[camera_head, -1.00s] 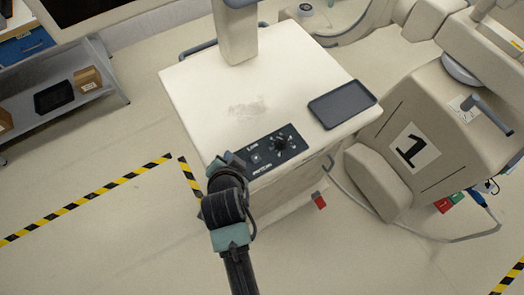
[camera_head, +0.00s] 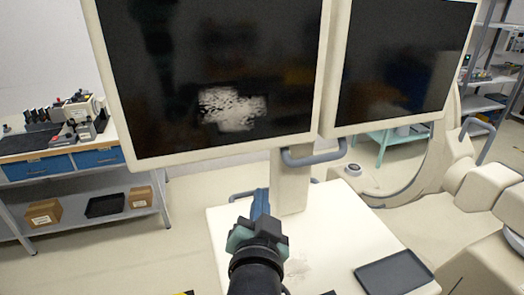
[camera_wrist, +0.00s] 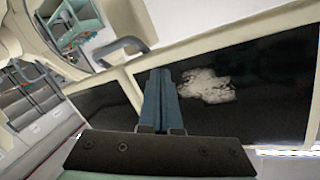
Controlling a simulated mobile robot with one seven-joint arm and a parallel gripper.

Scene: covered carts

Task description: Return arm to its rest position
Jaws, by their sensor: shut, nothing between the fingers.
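My gripper (camera_head: 261,203) is raised in front of the cart's white top (camera_head: 232,240) and below the large left monitor (camera_head: 210,75) in the head view. In the wrist view its two blue fingers (camera_wrist: 160,100) are together, with nothing between them. They point toward the dark screen (camera_wrist: 255,80) and its pale frame. My arm hides part of the cart top, and the cart's front panel is mostly out of frame.
A second monitor (camera_head: 400,60) stands at the right. A black tray (camera_head: 394,273) lies on the cart top. A grey handle (camera_head: 314,153) sticks out below the monitors. A workbench with blue drawers (camera_head: 98,158) stands at the left. Open floor lies between bench and cart.

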